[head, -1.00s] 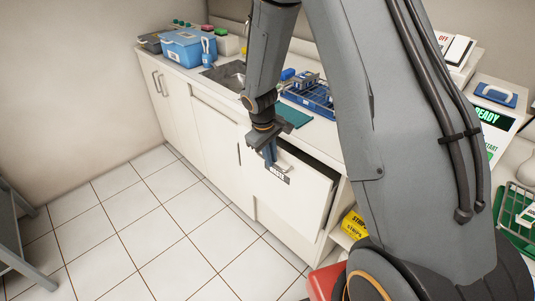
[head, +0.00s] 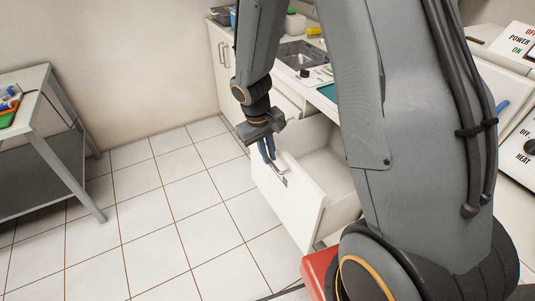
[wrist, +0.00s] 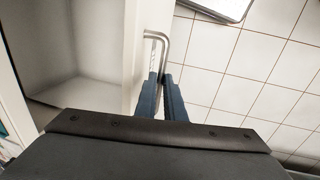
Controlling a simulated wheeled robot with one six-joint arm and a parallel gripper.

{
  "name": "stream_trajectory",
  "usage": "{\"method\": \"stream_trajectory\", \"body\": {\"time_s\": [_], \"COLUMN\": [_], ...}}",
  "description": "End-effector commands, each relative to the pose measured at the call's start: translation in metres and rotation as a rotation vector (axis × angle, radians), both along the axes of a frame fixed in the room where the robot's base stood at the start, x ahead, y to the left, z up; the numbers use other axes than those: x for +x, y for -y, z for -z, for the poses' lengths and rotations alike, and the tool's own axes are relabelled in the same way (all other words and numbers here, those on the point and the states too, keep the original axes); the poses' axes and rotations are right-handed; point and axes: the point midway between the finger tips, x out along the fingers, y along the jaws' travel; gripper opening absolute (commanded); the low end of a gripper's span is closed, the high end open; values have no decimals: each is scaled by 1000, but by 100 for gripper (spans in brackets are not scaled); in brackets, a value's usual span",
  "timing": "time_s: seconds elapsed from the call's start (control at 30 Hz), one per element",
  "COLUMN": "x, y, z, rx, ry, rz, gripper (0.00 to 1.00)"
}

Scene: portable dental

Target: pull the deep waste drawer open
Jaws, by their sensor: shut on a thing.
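The deep waste drawer (head: 288,203) is a white drawer standing well out from the cabinet, its inside visible and bare where it shows. Its metal bar handle (wrist: 165,42) is on the front face. My gripper (head: 267,150) is shut on the handle, with its blue fingers closed around the bar in the wrist view (wrist: 162,88). A dark label sits on the drawer front near the handle in the head view. My arm hides part of the drawer's right side and the cabinet behind.
The counter with a sink (head: 303,54) runs behind the drawer. The tiled floor (head: 180,210) in front of the drawer is clear.

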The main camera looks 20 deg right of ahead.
Motion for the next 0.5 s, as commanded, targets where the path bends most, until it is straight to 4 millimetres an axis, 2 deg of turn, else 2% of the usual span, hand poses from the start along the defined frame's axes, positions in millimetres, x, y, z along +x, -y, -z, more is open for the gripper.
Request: {"method": "stream_trajectory", "body": {"time_s": [0.23, 0.27, 0.3, 0.5], "x": [-2, -2, -2, -1], "y": [0, 0, 0, -1], "z": [0, 0, 0, 0], "rx": [-2, -2, -2, 0], "ry": [-5, -4, -4, -2], "rz": [0, 0, 0, -2], "gripper": [0, 14, 17, 17]}}
